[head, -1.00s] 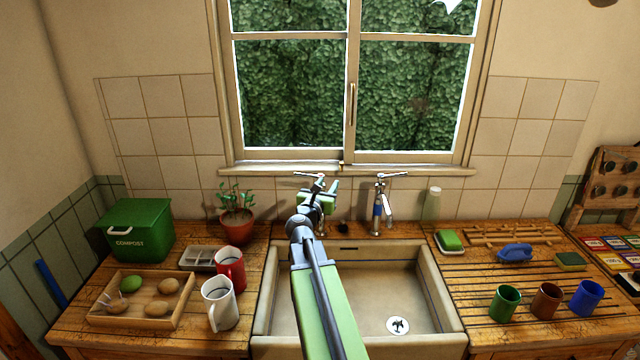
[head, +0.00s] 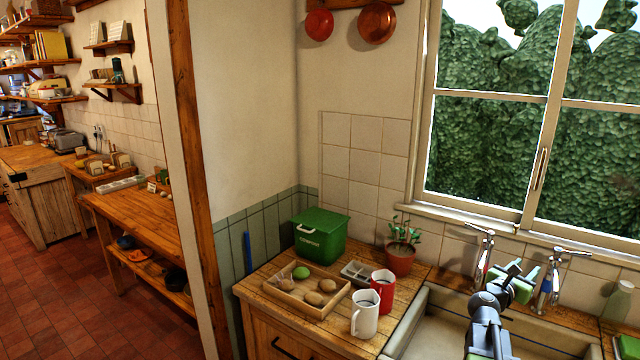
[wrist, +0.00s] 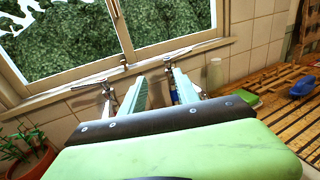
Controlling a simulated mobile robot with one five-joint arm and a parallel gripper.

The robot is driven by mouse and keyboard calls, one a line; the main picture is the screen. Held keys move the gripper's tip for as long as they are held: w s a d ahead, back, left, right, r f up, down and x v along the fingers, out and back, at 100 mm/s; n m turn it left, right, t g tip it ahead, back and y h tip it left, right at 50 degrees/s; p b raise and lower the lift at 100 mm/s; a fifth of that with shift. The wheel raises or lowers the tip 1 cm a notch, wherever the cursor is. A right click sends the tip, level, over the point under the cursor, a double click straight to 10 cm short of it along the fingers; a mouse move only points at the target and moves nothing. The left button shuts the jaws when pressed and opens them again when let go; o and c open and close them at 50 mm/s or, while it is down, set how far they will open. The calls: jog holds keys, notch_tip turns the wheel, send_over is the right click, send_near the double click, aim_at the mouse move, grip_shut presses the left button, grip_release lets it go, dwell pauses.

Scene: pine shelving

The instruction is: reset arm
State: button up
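My gripper (head: 520,278) is held out over the sink (head: 440,330), in front of the taps (head: 483,255). In the wrist view my gripper (wrist: 159,85) has two pale green fingers spread apart with nothing between them. Beyond the fingers are the taps and the window sill. The lower part of my arm runs out of the bottom of the head view.
Left of the sink are a white mug (head: 365,316), a red mug (head: 383,289), a wooden tray (head: 283,300) of roundish things, a green compost bin (head: 320,236) and a potted plant (head: 401,258). Open red-tiled floor (head: 60,300) lies at left.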

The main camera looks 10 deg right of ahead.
jog(key=w+a+r+n+t+y, duration=0.1)
jog(key=w+a+n+t+y, duration=0.35)
jog(key=a, duration=0.75)
jog(key=w+a+r+n+t+y, duration=0.1)
jog(key=w+a+n+t+y, duration=0.15)
jog(key=w+a+n, duration=0.75)
jog(key=a+f+n+y, duration=0.3)
jog(key=a+n+y, duration=0.2)
jog(key=a, duration=0.7)
jog(key=a+f+n+y, duration=0.2)
jog(key=a+n+y, duration=0.35)
jog(key=a, duration=0.55)
jog(key=s+a+f+n+g+y, duration=0.1)
jog(key=s+a+f+n+g, duration=0.35)
jog(key=f+n, duration=0.3)
jog(key=s+a+f+n+g, duration=0.4)
jog(key=s+a+f+n, duration=0.15)
jog(key=f+n, duration=0.2)
jog(key=s+d+f+n+g+h, duration=0.1)
jog(key=s+d+f+n+g, duration=0.2)
jog(key=s, duration=0.4)
jog(key=s+d+f+n+g+h, duration=0.2)
jog(key=s+d+n+g, duration=0.2)
jog(key=s, duration=0.4)
jog(key=shift+d+f+n+g, duration=0.3)
jog(key=shift+f+n+g, duration=0.1)
jog(key=shift+n, duration=0.1)
